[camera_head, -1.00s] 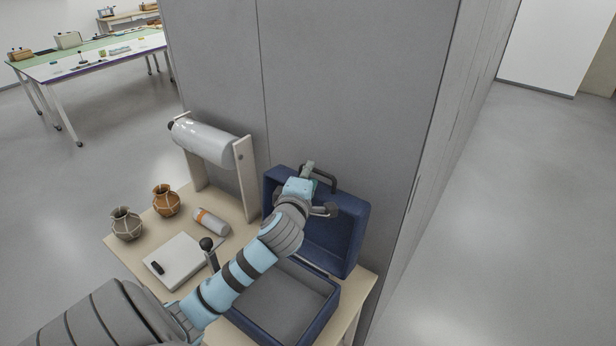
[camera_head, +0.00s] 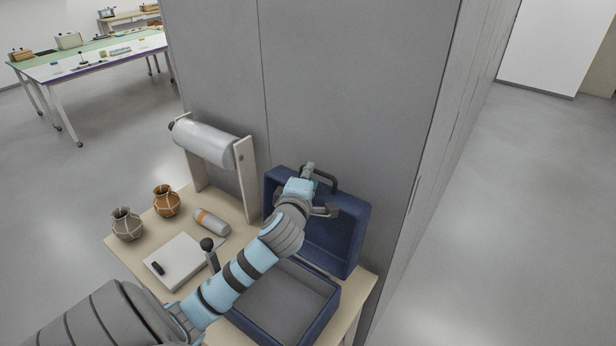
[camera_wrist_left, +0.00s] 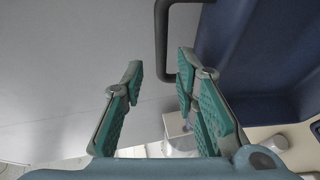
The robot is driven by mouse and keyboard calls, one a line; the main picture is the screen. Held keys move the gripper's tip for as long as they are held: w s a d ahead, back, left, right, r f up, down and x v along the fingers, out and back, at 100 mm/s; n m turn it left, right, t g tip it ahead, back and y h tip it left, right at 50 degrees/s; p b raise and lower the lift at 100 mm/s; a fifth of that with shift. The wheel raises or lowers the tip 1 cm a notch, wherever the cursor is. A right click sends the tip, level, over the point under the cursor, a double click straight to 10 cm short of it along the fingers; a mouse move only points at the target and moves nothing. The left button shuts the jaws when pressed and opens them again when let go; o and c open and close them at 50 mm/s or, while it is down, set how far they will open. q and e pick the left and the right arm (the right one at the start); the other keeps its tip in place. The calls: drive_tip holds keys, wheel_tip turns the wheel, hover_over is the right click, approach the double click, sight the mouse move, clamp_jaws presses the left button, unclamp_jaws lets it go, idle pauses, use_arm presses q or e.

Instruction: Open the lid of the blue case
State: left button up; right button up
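The blue case (camera_head: 325,318) sits on the light wooden table with its lid (camera_head: 345,232) swung up, standing about upright near the grey wall. The case's grey-lined inside shows. The dark handle (camera_head: 328,181) is at the lid's top edge. My left gripper (camera_head: 308,169) is at that top edge, beside the handle. In the left wrist view the fingers of my left gripper (camera_wrist_left: 160,70) are spread, with the handle (camera_wrist_left: 161,40) close to the right fingertip; I cannot tell whether they touch. The lid (camera_wrist_left: 245,45) fills the upper right there. My right gripper is not in view.
The table (camera_head: 143,245) also holds a grey jar (camera_head: 126,226), an orange jar (camera_head: 166,201), a roll with an orange band (camera_head: 211,221), a white pad (camera_head: 185,262) and a large roll on a stand (camera_head: 205,140). The grey wall (camera_head: 350,90) stands close behind.

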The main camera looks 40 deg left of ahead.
use_arm(q)
drive_tip(key=v, duration=0.7)
drive_tip(key=shift+s+d, duration=0.2)
drive_tip(key=shift+s, duration=0.05)
